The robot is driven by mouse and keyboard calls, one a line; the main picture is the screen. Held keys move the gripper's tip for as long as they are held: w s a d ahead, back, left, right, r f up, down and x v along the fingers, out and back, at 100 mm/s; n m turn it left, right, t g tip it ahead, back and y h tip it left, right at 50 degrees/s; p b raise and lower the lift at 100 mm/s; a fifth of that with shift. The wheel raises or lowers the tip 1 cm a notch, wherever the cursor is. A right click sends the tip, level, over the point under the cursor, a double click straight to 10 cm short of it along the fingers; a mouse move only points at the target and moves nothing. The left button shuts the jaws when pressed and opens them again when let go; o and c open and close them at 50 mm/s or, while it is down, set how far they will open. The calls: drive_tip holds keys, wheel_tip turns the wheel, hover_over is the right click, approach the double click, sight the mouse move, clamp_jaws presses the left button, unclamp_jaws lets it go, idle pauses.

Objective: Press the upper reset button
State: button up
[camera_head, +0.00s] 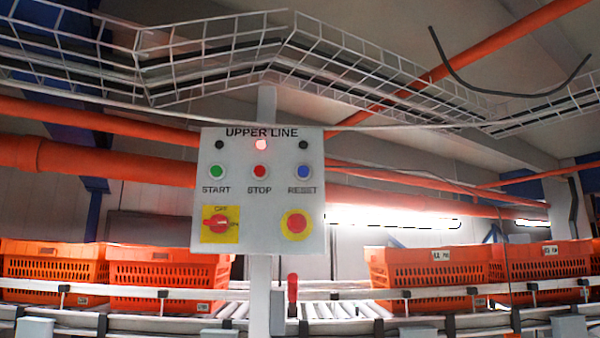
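The control panel (258,243) is a light grey plate on a post, labelled "UPPER LINE". Its blue reset button (303,172) is on the right of the button row, above the word "RESET". The red stop button (260,172) is in the middle and the green start button (217,172) on the left. A red lamp (261,145) glows above the stop button, between two dark lamps. My gripper is not in view, and nothing covers the panel.
Below the buttons are a red rotary switch (221,224) on a yellow plate and a red emergency stop (296,224) on yellow. A railed conveyor (400,305) with orange totes (425,282) runs behind and below. Wire cable trays (210,60) and orange pipes (90,172) cross above and behind.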

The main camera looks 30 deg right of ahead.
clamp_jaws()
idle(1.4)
